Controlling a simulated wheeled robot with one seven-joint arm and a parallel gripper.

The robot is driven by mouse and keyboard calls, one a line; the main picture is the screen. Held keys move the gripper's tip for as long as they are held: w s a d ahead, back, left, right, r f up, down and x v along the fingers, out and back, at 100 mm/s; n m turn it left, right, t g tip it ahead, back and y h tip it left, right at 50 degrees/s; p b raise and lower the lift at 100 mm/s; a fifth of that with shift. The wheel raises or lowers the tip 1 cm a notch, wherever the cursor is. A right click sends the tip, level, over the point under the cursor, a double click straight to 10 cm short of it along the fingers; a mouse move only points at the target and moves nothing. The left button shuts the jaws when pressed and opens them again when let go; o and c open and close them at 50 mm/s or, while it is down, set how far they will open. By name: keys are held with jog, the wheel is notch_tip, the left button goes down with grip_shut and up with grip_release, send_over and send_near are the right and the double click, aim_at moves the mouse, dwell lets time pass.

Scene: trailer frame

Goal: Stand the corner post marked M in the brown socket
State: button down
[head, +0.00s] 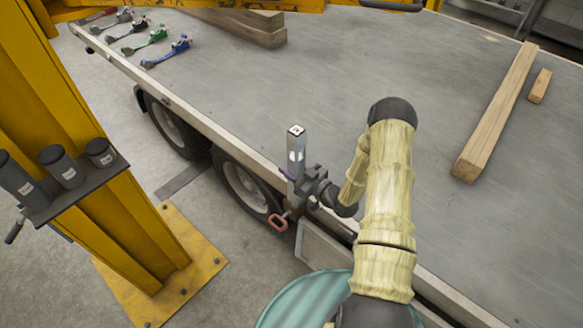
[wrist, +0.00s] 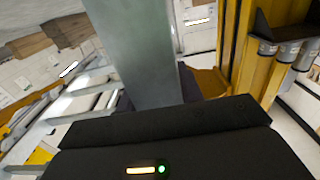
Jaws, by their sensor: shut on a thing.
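A grey metal corner post (head: 296,150) stands roughly upright in my gripper (head: 300,186), beside the trailer's near side edge. A white label with a dark mark is on its top end, too small to read as M for sure. In the wrist view the post (wrist: 138,55) rises from behind the dark gripper body (wrist: 160,140). My gripper is shut on the post. A reddish loop (head: 279,221) shows just below the gripper; I cannot tell what it belongs to. The post's lower end is hidden. I cannot make out a brown socket.
The trailer deck (head: 370,60) is mostly clear. Several coloured-handled tools (head: 166,50) lie at its far left, and timber beams (head: 497,110) lie right and at the back. A yellow column (head: 105,150) with a shelf of dark canisters (head: 62,166) stands left. A teal drum (head: 305,298) is in front.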

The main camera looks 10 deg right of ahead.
jog(key=shift+f+b, duration=0.65)
jog(key=shift+f, duration=0.25)
jog(key=c, duration=0.8)
grip_release()
jog(key=shift+c, duration=0.2)
jog(key=shift+f, duration=0.1)
jog(key=shift+s, duration=0.1)
jog(key=b+v, duration=0.3)
jog(key=v, duration=1.4)
